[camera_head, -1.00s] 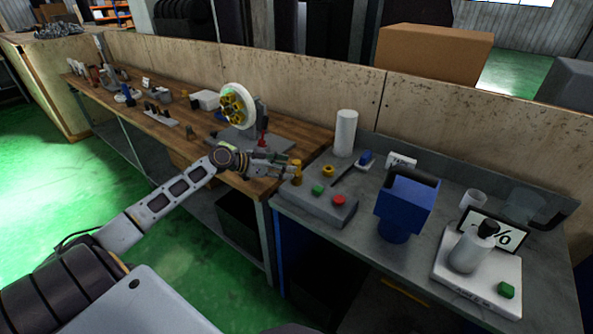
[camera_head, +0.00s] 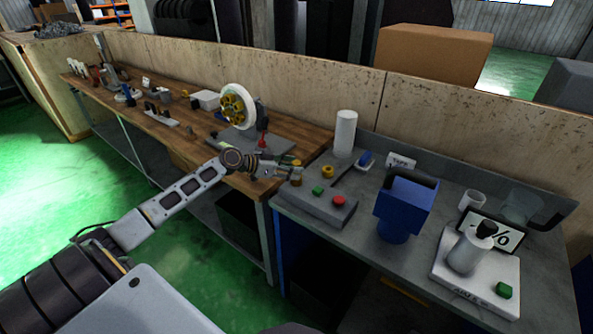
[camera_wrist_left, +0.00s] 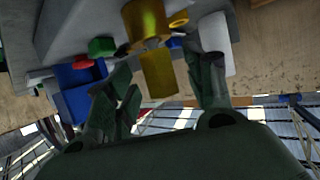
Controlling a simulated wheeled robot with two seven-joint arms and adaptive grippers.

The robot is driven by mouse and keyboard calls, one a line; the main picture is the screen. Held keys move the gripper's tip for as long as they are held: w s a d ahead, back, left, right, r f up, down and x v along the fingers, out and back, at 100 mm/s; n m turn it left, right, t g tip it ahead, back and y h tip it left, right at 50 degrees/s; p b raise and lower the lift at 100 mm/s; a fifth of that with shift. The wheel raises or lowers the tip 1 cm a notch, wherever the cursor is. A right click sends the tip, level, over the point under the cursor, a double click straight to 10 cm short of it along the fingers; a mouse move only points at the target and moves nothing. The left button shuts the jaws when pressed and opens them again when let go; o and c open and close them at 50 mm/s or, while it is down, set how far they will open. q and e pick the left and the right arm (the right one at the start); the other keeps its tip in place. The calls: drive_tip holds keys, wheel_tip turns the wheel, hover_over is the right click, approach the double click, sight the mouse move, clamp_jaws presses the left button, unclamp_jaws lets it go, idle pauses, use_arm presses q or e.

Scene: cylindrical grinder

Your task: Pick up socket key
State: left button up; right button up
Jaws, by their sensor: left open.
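A brass-coloured piece with thick ends and a narrow dark middle shows in the left wrist view (camera_wrist_left: 158,72). It is the likeliest socket key, but I cannot be sure. In the head view it is small and partly hidden at my left gripper (camera_head: 287,171), by the front right corner of the wooden bench. My left gripper also shows in the left wrist view (camera_wrist_left: 165,85). It is open, with a finger on either side of the brass piece. I cannot tell whether they touch it. My right gripper is not in view.
A grey control box (camera_head: 318,204) with green and red buttons stands just right of the gripper. A white cylinder (camera_head: 345,133) stands behind. A wheel fixture (camera_head: 238,104) is on the wooden bench (camera_head: 205,150). A blue device (camera_head: 405,205) stands further right.

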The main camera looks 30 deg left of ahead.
use_arm(q)
drive_tip(key=shift+x, duration=1.15)
drive_tip(key=c, duration=1.2)
